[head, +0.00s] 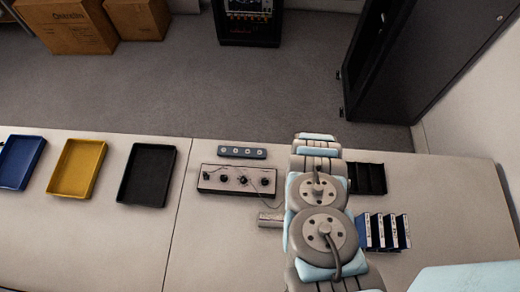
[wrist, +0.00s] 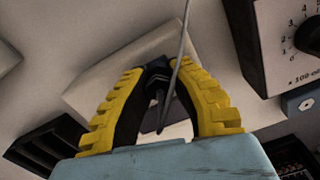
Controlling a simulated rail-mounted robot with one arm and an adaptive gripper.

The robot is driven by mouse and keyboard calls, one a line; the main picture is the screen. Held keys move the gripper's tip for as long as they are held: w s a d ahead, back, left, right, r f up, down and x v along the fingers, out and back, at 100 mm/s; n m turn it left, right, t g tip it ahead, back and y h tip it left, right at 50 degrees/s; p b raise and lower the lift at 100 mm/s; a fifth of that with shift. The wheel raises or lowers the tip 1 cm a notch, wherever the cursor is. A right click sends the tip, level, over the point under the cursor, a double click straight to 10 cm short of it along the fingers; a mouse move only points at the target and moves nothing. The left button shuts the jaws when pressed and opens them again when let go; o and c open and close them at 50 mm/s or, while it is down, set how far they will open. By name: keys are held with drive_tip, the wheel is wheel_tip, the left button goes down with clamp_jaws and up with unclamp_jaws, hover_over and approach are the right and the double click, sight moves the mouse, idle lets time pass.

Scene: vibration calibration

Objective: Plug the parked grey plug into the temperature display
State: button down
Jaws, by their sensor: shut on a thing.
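My gripper (wrist: 157,72), with yellow ribbed fingers, is shut on a small dark piece between its tips in the wrist view. This piece looks like the plug, but its grey body cannot be made out clearly. A thin grey cable (wrist: 182,38) runs past the fingertips. A pale block (wrist: 92,88) lies behind the fingers; whether it is the temperature display cannot be told. In the head view my arm hides my gripper and what it holds. No temperature display can be identified there.
A dial box (head: 237,180) with a cable and a socket strip (head: 242,152) stand left of my arm. A metal cylinder (head: 270,219) lies close by. A black divided tray (head: 367,178) and several upright binders (head: 387,231) are on the right.

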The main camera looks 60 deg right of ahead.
drive_tip(key=shift+m+b, duration=1.1)
drive_tip(key=shift+m, duration=0.5)
drive_tip(key=c, duration=1)
unclamp_jaws()
drive_tip(key=shift+c, duration=0.2)
drive_tip(key=shift+r, duration=0.15)
drive_tip(key=shift+r+p, duration=2.05)
drive_tip(key=shift+r, duration=0.35)
drive_tip(key=shift+r, duration=0.15)
